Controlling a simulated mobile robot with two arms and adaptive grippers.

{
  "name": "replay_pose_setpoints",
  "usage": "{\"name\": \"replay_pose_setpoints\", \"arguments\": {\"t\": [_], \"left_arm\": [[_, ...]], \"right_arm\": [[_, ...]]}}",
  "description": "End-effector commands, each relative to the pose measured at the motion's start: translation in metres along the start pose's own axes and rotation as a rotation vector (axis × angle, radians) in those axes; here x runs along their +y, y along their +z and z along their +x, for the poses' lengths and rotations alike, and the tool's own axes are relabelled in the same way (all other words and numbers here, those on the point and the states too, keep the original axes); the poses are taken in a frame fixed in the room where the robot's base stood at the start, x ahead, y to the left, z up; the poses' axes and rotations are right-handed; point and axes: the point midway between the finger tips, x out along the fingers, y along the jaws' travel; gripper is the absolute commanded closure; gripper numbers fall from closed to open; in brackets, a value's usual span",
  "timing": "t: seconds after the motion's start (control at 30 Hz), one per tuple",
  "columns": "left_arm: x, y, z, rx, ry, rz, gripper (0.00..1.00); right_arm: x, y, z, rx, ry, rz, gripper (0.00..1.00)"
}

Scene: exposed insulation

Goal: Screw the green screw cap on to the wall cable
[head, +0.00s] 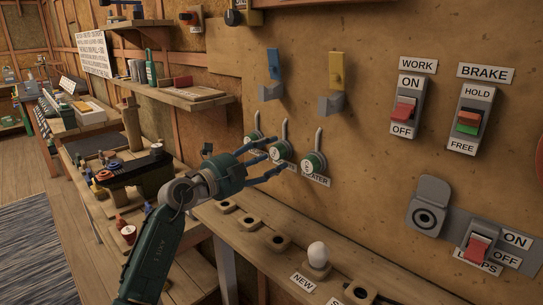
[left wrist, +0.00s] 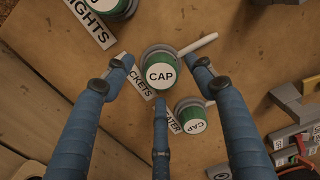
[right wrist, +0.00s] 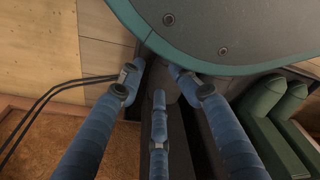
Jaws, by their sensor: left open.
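Three green screw caps with white "CAP" faces are on the wall in a row, each beside a grey cable stub. The middle cap (head: 281,151) also shows in the left wrist view (left wrist: 160,75), by the sockets label. The heater cap (head: 315,162) is right of it, also in the left wrist view (left wrist: 190,117). The lights cap (head: 252,138) is at the left. My left gripper (head: 273,157) is open, its fingers spread around the middle cap; contact cannot be told. My right gripper (right wrist: 156,75) is open and empty, outside the head view.
A wooden ledge (head: 375,274) with round sockets and a white bulb (head: 318,254) runs below the caps. Blue (head: 273,65) and yellow (head: 337,70) levers sit above. Work (head: 405,108) and brake (head: 469,118) switches are at right. A cluttered workbench (head: 85,160) stands left.

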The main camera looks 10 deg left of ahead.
Motion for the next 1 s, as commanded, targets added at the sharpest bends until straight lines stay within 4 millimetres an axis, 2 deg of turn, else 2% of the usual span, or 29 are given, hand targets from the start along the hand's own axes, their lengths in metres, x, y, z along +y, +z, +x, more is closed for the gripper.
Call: {"name": "replay_pose_setpoints", "arguments": {"t": [0.03,0.3,0.43,0.6,1.0], "left_arm": [[0.001,0.001,-0.008,-0.002,0.001,0.002,0.44],[0.001,0.000,-0.050,-0.001,0.001,0.002,0.44],[0.001,0.000,-0.063,-0.001,0.000,0.002,0.44],[0.001,0.000,-0.069,0.000,0.000,0.001,0.44],[0.000,0.000,-0.069,0.000,-0.001,0.001,0.44]], "right_arm": [[-0.004,0.019,0.002,-0.036,-0.005,-0.006,0.60],[-0.002,0.019,0.002,-0.036,-0.003,-0.007,0.60],[-0.002,0.020,0.002,-0.036,-0.002,-0.007,0.60],[0.000,0.017,0.002,-0.031,-0.001,-0.007,0.60],[0.003,0.009,0.001,-0.017,0.003,-0.006,0.60]]}}
